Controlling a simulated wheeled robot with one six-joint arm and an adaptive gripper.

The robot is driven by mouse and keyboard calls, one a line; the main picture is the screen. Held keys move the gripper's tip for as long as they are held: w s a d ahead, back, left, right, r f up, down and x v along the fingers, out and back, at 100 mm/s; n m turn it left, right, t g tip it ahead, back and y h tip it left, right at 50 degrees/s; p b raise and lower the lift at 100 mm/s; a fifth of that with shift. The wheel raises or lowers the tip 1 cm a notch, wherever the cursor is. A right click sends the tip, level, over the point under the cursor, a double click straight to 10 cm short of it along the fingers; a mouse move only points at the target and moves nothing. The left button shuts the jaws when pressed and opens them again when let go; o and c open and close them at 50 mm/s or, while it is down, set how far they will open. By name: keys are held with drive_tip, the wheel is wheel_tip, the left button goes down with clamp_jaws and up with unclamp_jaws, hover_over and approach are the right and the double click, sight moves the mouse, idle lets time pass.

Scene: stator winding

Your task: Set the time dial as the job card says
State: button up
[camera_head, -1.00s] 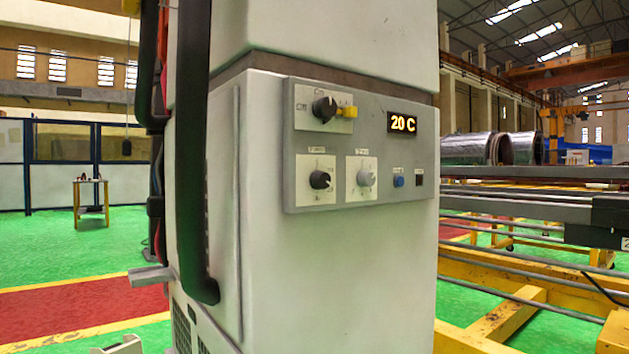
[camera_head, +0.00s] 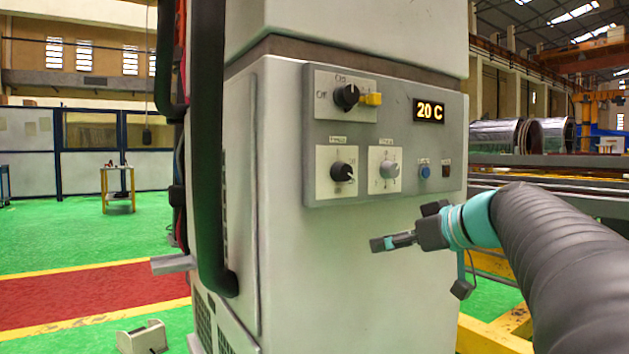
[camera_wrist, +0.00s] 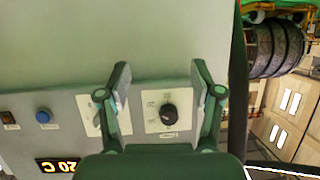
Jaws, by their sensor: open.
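The control panel (camera_head: 300,195) on the white cabinet has two lower dials with small labels I cannot read surely. The left is a black knob (camera_head: 343,171); the right is a grey knob (camera_head: 390,170). I cannot tell which is the time dial. My gripper (camera_head: 382,243) is below the dials, apart from the panel. In the wrist view, upside down, my gripper (camera_wrist: 161,75) is open and empty, with the black knob (camera_wrist: 168,113) showing between its fingers. One finger partly hides the grey knob's plate (camera_wrist: 92,115). I cannot make out a job card.
Above the dials are a black switch knob (camera_head: 347,96) with a yellow piece (camera_head: 372,99) and a display (camera_head: 429,110) reading 20 C. A blue button (camera_head: 425,172) sits right of the dials.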

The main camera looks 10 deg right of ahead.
sight(395, 171)
drive_tip(key=w+d+r+n+t, duration=0.2)
drive_tip(key=d+r+n+t, duration=0.15)
drive_tip(key=d+r, duration=0.85)
drive_tip(key=shift+m+t, duration=0.25)
drive_tip(key=shift+t, duration=0.2)
drive_tip(key=p+x, duration=0.2)
drive_tip(key=x, duration=1.1)
drive_tip(key=shift+w+a+f, duration=0.15)
drive_tip(key=shift+a+f, duration=0.05)
drive_tip(key=shift+a, duration=0.05)
drive_tip(key=c, duration=1.1)
drive_tip(key=shift+c, duration=0.2)
